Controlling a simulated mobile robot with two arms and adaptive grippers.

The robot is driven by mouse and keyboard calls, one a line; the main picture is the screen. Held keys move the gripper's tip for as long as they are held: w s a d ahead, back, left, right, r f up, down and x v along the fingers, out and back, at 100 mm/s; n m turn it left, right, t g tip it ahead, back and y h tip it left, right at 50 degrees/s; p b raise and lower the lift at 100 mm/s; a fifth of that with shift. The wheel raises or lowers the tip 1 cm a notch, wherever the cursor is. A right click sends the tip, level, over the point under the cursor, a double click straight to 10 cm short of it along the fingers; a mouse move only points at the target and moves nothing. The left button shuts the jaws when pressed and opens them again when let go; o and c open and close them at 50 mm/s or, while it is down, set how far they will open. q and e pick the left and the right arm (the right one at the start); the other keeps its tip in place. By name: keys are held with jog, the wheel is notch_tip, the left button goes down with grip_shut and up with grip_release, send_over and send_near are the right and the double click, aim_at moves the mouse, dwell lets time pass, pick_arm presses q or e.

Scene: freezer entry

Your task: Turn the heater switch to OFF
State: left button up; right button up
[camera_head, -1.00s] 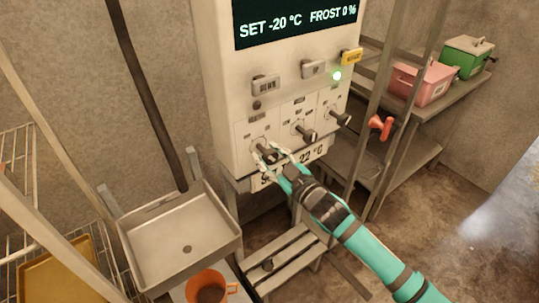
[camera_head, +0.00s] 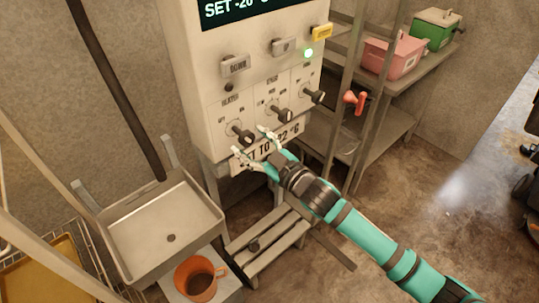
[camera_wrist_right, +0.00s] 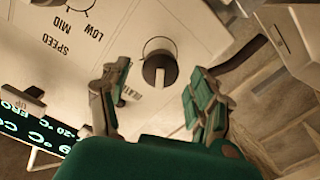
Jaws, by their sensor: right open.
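The heater switch (camera_head: 242,135) is the leftmost of three black rotary knobs on the front of the pale control box (camera_head: 200,85). Its small position labels are too blurred to read with certainty. My right gripper (camera_head: 250,141) is open and empty, just below and in front of this knob. In the right wrist view, the heater knob (camera_wrist_right: 158,72) shows whole beyond the gap between the spread fingers (camera_wrist_right: 155,88), apart from both. Its label is partly hidden by the left finger. My left gripper is not in view.
The middle knob (camera_head: 280,115) and right knob (camera_head: 314,96) sit close by. A label plate (camera_head: 283,146) is under the knobs. A metal sink (camera_head: 160,225) and an orange mug (camera_head: 197,279) stand lower left. A red-handled valve (camera_head: 355,101) and a shelf with bins are right.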

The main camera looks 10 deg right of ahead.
jog(key=v, duration=0.9)
jog(key=w+d+f+m+g+h, duration=0.1)
jog(key=d+f+m+h, duration=0.2)
jog(key=f, duration=0.8)
jog(key=w+d+f+m+g+h, duration=0.1)
jog(key=d+f+h, duration=0.2)
jog(key=d+f, duration=0.55)
jog(key=s+d+f+m+g+h, duration=0.15)
jog(key=s+f, duration=0.25)
jog(key=f, duration=0.6)
jog(key=s+d+f+m+g+h, duration=0.15)
jog(key=s+f, duration=0.25)
jog(key=f, duration=0.5)
jog(key=s+d+f+m+g+h, duration=0.1)
jog(key=s+d+f+g, duration=0.25)
jog(key=s+f, duration=1)
jog(key=s+f+g, duration=0.2)
jog(key=s+f, duration=0.2)
jog(key=s, duration=0.8)
jog(key=s+a+f+m+g+b, duration=0.1)
jog(key=s+f+g, duration=0.2)
jog(key=s, duration=0.9)
jog(key=shift+f+h, duration=0.3)
jog(key=shift+f, duration=0.6)
jog(key=shift+s+a, duration=0.1)
jog(key=shift+a, duration=0.05)
